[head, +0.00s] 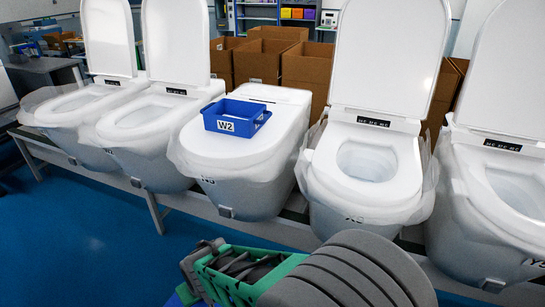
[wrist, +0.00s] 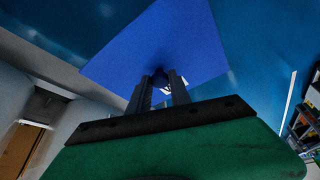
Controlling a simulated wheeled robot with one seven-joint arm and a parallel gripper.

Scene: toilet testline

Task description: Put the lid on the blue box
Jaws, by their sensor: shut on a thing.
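The blue box (head: 237,116), labelled W2, sits upright on the closed lid of the middle toilet (head: 218,145). Its top looks open. In the wrist view a flat blue lid (wrist: 185,42) is held by its small knob between the fingers of my gripper (wrist: 160,84). My gripper is shut on that knob. In the head view my arm and the green gripper body are low in the picture, in front of the toilets and well apart from the box. The fingertips are hidden there, and only a bit of blue shows beside the gripper body.
Toilets with raised lids flank the middle one, the nearest on the right being a white toilet (head: 368,160). They stand on a long bench (head: 150,200). Cardboard boxes (head: 308,68) are stacked behind. The blue floor (head: 90,250) at the front left is clear.

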